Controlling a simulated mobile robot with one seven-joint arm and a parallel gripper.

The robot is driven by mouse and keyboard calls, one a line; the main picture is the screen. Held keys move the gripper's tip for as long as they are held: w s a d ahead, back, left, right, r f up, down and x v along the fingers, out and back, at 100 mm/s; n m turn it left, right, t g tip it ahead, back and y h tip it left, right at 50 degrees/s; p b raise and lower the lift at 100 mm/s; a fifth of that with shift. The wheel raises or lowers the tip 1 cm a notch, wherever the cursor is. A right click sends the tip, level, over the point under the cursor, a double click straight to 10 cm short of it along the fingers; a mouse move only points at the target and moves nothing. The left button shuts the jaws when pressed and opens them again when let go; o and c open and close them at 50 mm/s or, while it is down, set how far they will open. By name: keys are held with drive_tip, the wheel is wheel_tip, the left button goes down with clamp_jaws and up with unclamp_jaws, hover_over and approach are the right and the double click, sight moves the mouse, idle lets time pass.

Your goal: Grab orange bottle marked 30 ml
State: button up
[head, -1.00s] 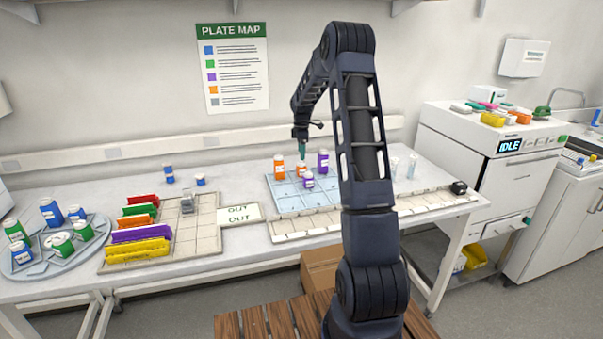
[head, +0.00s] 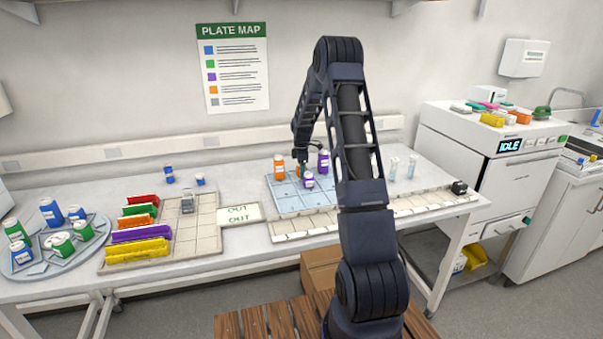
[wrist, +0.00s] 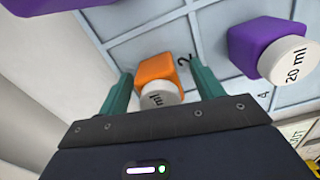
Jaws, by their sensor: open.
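In the wrist view an orange bottle (wrist: 155,70) with a white cap stands between the two green fingers of my gripper (wrist: 161,82). The gripper is open, one finger on each side of the bottle. Its cap shows "ml"; the number cannot be read. In the head view my gripper (head: 302,164) is low over the blue grid mat (head: 287,204), largely covering this bottle. A second orange bottle (head: 279,168) stands just left of it in the head view; its label is too small to read.
A purple bottle marked 20 ml (wrist: 270,50) stands to the right in the wrist view. In the head view purple bottles stand near the gripper, one behind right (head: 323,162) and one in front (head: 308,182). Clear bottles (head: 394,167) stand further right.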

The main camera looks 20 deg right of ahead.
drive_tip(key=c, duration=1.1)
drive_tip(key=shift+c, duration=0.2)
drive_tip(key=shift+r, duration=0.15)
